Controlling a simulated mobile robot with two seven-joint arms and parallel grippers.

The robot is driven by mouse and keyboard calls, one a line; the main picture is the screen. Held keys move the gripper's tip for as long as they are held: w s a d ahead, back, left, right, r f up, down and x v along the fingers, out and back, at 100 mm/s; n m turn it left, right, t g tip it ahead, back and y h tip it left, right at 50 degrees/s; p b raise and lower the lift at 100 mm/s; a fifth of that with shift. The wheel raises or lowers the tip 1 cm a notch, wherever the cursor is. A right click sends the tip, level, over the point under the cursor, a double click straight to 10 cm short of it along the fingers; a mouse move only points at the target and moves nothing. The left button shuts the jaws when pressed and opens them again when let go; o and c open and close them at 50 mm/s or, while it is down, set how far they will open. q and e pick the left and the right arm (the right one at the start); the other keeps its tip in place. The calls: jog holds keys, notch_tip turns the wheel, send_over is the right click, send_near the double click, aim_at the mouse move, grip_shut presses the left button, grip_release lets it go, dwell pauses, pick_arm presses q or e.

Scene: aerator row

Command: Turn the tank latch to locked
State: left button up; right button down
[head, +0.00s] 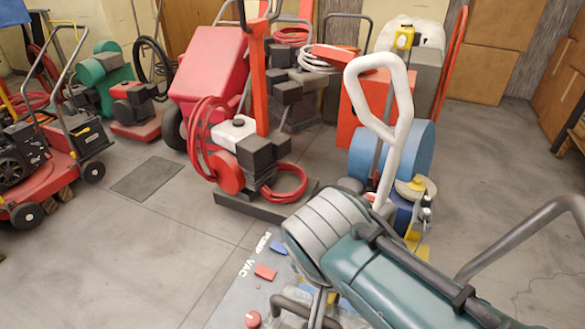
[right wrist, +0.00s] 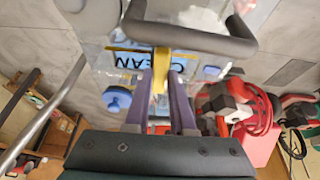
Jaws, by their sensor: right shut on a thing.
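A yellow lever (right wrist: 161,62), which appears to be the tank latch, stands between the purple-grey fingers of my right gripper (right wrist: 160,82) in the right wrist view. The fingers are shut on it. It sits by a pale panel marked CLEAN (right wrist: 138,62), whose lettering it partly covers. I see no readable lock mark. In the head view the grey panel (head: 238,292) carries the words PUMP and VAC, with red and blue controls. The latch area there is mostly hidden behind a teal and grey body. My left gripper is not in view.
A dark bar handle (right wrist: 190,38) crosses close above the lever in the wrist view. A blue knob (right wrist: 117,98) lies left of the fingers. A metal tube handle (head: 530,228) rises at right. Several machines stand behind, including one with a white handle (head: 398,115). Floor at left (head: 130,250) is clear.

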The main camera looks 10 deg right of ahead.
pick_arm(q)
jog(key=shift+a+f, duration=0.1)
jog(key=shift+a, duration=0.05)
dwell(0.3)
pick_arm(e)
jog(key=c, duration=0.8)
grip_release()
jog(key=shift+o, duration=0.2)
